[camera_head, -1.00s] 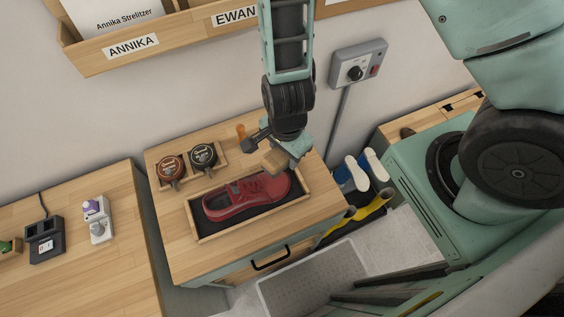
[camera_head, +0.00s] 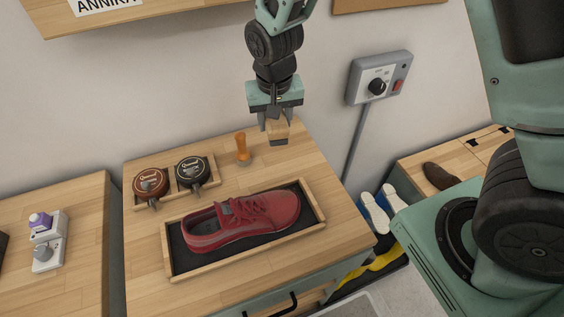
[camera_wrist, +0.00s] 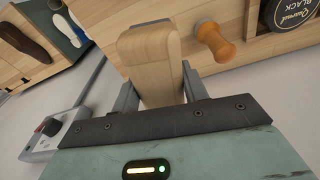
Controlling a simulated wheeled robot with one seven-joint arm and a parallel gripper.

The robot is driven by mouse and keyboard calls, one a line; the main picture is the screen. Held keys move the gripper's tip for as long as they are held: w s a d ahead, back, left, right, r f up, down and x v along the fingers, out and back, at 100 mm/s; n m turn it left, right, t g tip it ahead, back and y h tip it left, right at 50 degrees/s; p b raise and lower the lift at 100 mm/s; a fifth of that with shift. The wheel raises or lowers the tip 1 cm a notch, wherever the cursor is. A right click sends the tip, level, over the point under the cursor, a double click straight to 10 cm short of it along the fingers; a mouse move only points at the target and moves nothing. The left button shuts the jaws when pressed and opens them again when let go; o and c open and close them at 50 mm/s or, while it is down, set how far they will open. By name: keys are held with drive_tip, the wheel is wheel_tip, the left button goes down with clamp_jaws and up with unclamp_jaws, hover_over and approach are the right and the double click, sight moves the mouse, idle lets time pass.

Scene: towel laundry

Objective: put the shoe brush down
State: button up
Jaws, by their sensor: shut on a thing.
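My gripper (camera_head: 277,118) is shut on the shoe brush (camera_head: 278,131), a block with a pale wooden back. It holds the brush at the back right of the wooden cabinet top (camera_head: 320,165); I cannot tell whether the brush touches the top. In the wrist view the brush (camera_wrist: 150,62) sits between the two fingers (camera_wrist: 160,88), its wooden back toward the camera. Its bristle side is mostly hidden.
A red shoe (camera_head: 243,222) lies in a dark-lined wooden tray (camera_head: 168,246) in front. An orange-handled tool (camera_head: 241,146) stands left of the brush. Two polish tins, brown (camera_head: 150,183) and black (camera_head: 191,171), sit in a holder. A grey switch box (camera_head: 379,78) is on the wall.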

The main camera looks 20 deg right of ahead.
sight(282, 148)
drive_tip(key=w+d+n+b, duration=0.2)
drive_tip(key=shift+w+d+f+b, duration=0.1)
drive_tip(key=shift+w+d+b, duration=0.2)
drive_tip(key=shift+d, duration=0.1)
wheel_tip(282, 148, down, 10)
drive_tip(key=shift+r+p, duration=0.25)
drive_tip(key=shift+p, duration=0.65)
drive_tip(key=shift+f, duration=0.15)
drive_tip(key=o, duration=1.3)
drive_tip(key=r, duration=0.4)
drive_tip(key=s+r+b, duration=0.1)
drive_tip(key=r, duration=0.6)
drive_tip(key=shift+s+a+r, duration=0.1)
drive_tip(key=shift+s+r, duration=0.3)
drive_tip(key=s+a+r+n, duration=0.2)
drive_tip(key=s, duration=0.6)
drive_tip(key=s+a+r+n+g, duration=0.1)
drive_tip(key=s+a+r+n, duration=0.1)
drive_tip(key=s, duration=0.6)
drive_tip(key=s+a+r+n+y, duration=0.1)
drive_tip(key=s+a+r+n, duration=0.1)
drive_tip(key=s, duration=0.6)
drive_tip(key=shift+s+r+n, duration=0.15)
drive_tip(key=shift+s+n, duration=0.25)
drive_tip(key=shift+n, duration=0.4)
